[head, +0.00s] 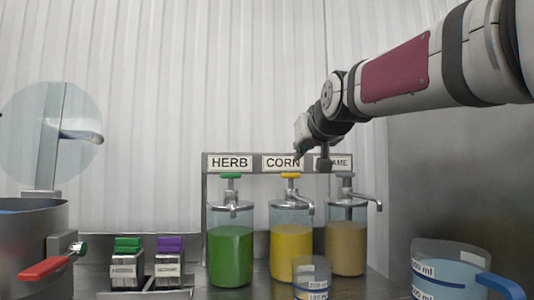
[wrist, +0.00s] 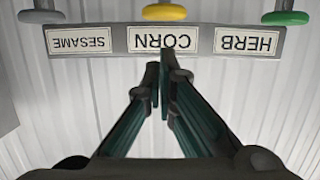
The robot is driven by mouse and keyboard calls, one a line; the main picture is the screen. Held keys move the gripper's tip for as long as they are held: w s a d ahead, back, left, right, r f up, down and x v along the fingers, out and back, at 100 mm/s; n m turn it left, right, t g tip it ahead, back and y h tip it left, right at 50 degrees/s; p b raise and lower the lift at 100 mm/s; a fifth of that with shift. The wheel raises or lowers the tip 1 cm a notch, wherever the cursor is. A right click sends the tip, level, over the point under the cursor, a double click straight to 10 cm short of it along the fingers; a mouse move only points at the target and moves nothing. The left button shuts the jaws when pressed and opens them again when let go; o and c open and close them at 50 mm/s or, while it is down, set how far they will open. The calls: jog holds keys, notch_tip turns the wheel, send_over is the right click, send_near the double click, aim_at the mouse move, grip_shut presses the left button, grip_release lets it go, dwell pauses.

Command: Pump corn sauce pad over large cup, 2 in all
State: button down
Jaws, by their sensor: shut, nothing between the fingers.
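The corn sauce dispenser (head: 291,243) is a clear jar of yellow sauce with a yellow pump pad (head: 291,175) on top, under the CORN sign (head: 278,162). The pad also shows at the top of the wrist view (wrist: 164,12). A clear marked cup (head: 311,280) stands in front of the corn jar, near its spout; I cannot tell if it is the large cup. My gripper (head: 298,158) is shut and empty, fingertips pointing down just above the yellow pad, apart from it as far as I can tell. In the wrist view its fingertips (wrist: 159,64) overlap the CORN sign.
A green herb dispenser (head: 230,256) stands left of the corn one, a tan sesame dispenser (head: 346,247) right. A blue-handled measuring jug (head: 450,272) is at front right. A pot with a red handle (head: 44,268) and two small labelled blocks (head: 127,270) are at left.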

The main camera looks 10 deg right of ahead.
jog(key=shift+p+v, duration=0.3)
jog(key=shift+v, duration=2)
jog(key=shift+w+r, duration=0.1)
jog(key=shift+w, duration=0.05)
